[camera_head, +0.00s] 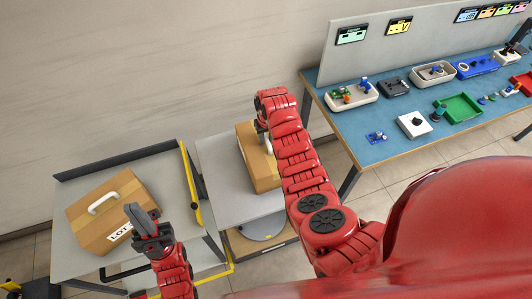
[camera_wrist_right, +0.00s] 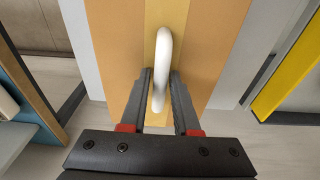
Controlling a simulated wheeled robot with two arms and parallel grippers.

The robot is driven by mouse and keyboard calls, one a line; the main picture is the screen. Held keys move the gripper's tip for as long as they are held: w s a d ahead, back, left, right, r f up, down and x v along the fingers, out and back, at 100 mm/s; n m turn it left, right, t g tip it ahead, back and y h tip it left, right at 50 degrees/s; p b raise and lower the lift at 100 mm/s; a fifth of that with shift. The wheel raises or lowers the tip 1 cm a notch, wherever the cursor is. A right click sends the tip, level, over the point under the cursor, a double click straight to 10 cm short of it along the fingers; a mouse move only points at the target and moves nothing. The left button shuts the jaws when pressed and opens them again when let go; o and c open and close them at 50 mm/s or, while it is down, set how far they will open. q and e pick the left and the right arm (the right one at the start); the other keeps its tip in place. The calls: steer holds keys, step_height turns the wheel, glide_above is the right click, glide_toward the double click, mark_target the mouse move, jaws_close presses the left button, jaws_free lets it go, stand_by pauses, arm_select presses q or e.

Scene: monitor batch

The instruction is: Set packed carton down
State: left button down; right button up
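A brown carton (camera_head: 262,172) with a tape strip stands upright on the grey middle stand. Its white handle shows in the right wrist view (camera_wrist_right: 161,65). My right gripper (camera_wrist_right: 160,82) has one finger on each side of that handle. Narrow gaps seem to show beside it, so it looks open around the handle. In the head view my right arm hides part of this carton. A second carton (camera_head: 88,226), marked LOT, with a white handle, sits on the left grey table. My left gripper (camera_head: 139,215) is in front of its right side; its finger opening is unclear.
The left grey table (camera_head: 75,262) has a dark back rail and a yellow bar (camera_head: 189,182) on its right side. The middle stand (camera_head: 215,160) has bare room left of the carton. A blue workbench (camera_head: 385,150) with trays and parts stands right.

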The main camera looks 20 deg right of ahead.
jaws_close()
stand_by(1.1)
